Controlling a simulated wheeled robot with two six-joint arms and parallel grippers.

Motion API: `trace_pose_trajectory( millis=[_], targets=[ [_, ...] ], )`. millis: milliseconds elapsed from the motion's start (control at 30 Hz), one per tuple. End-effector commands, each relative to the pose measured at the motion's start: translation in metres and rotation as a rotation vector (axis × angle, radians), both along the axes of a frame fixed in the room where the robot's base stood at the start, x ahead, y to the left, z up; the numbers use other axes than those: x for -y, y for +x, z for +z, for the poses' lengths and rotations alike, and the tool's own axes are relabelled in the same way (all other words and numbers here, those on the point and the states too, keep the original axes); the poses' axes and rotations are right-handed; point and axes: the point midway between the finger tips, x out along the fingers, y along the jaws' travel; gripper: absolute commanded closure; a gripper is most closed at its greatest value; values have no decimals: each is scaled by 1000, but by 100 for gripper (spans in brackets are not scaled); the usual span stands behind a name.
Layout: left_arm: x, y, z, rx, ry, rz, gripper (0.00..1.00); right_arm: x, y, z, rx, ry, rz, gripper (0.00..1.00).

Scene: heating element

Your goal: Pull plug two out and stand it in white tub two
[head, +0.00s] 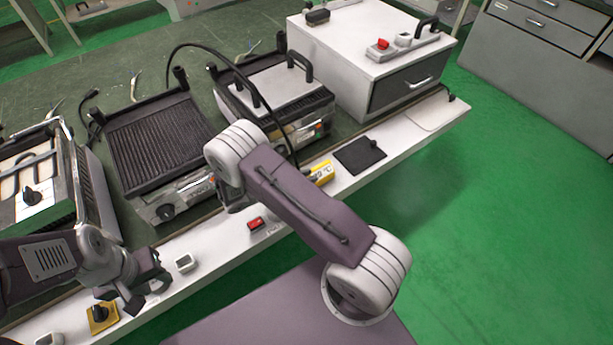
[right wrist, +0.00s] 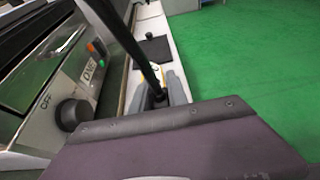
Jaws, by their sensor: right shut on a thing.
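My right gripper (right wrist: 159,92) is shut on the black plug (right wrist: 158,99); its grey fingers stand on both sides, and a thick black cable (right wrist: 125,35) runs up from it. The plug's lower end is hidden, so I cannot tell whether it is still seated. In the head view my arm hides this gripper and the plug, while the cable (head: 219,59) arches behind the arm. One white tub (head: 185,262) stands on the front ledge, and another (head: 48,339) is at lower left; their numbers are unreadable. My left gripper (head: 140,288) is open and empty near the first tub.
A yellow item (head: 321,173) and a black pad (head: 360,155) lie on the ledge to the right. A red switch (head: 257,224) and a yellow plate with a black knob (head: 102,315) are also there. Griddles (head: 155,137) and a white cabinet (head: 345,45) stand behind.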

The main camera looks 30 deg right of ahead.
Motion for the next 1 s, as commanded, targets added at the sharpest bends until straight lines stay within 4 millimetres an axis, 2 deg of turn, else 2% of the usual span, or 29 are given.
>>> trace_pose_trajectory(
  millis=[700, 1000],
  targets=[
    [0, 0, 2, 0, 0, 0, 64, 0, 0, 0, 0, 0, 0, 100],
    [0, 0, -4, 0, 0, 0, 64, 0, 0, -7, 0, 0, 0, 100]
  ],
)
